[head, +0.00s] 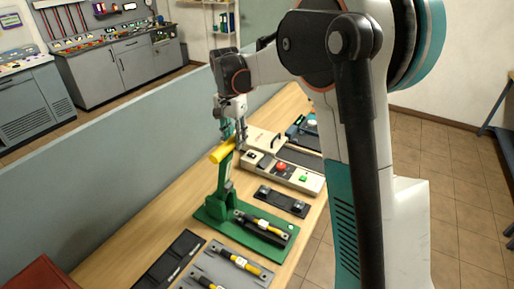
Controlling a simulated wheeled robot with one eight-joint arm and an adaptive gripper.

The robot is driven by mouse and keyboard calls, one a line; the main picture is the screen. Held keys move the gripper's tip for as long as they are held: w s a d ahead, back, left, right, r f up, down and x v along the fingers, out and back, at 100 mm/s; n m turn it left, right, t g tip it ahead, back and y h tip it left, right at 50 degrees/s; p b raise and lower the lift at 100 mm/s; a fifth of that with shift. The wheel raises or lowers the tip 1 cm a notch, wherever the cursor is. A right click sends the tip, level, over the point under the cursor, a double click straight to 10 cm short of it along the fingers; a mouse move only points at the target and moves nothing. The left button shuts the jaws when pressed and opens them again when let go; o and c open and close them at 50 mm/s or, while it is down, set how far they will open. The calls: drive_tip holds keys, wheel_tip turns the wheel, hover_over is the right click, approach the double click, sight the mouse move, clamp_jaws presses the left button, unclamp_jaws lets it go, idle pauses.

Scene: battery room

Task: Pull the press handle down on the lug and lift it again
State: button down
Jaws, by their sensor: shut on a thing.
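The green press (224,187) stands on its green base (213,213) on the wooden bench. Its yellow handle (219,155) sticks out to the lower left near the top of the press. My gripper (235,140) is at the handle's upper right end, pointing down, with its fingers shut on it. A tool or cable piece with black and yellow parts (262,226) lies across the press base; the lug itself is too small to make out. My arm covers part of the bench behind.
A grey plate with black and yellow pieces (250,277) and a black strip (170,262) lie in front. A grey partition (110,160) runs along the bench's left.

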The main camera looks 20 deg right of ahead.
drive_tip(key=w+a, duration=0.6)
drive_tip(key=w, duration=0.2)
drive_tip(key=shift+a+f+p, duration=0.15)
drive_tip(key=shift+f+p, duration=0.1)
drive_tip(key=shift+p, duration=0.05)
drive_tip(key=shift+w, duration=0.1)
drive_tip(key=c, duration=1.2)
unclamp_jaws()
drive_tip(key=shift+c, duration=0.2)
wheel_tip(320, 180, up, 12)
drive_tip(key=shift+w+a, duration=0.2)
drive_tip(key=shift+w, duration=0.2)
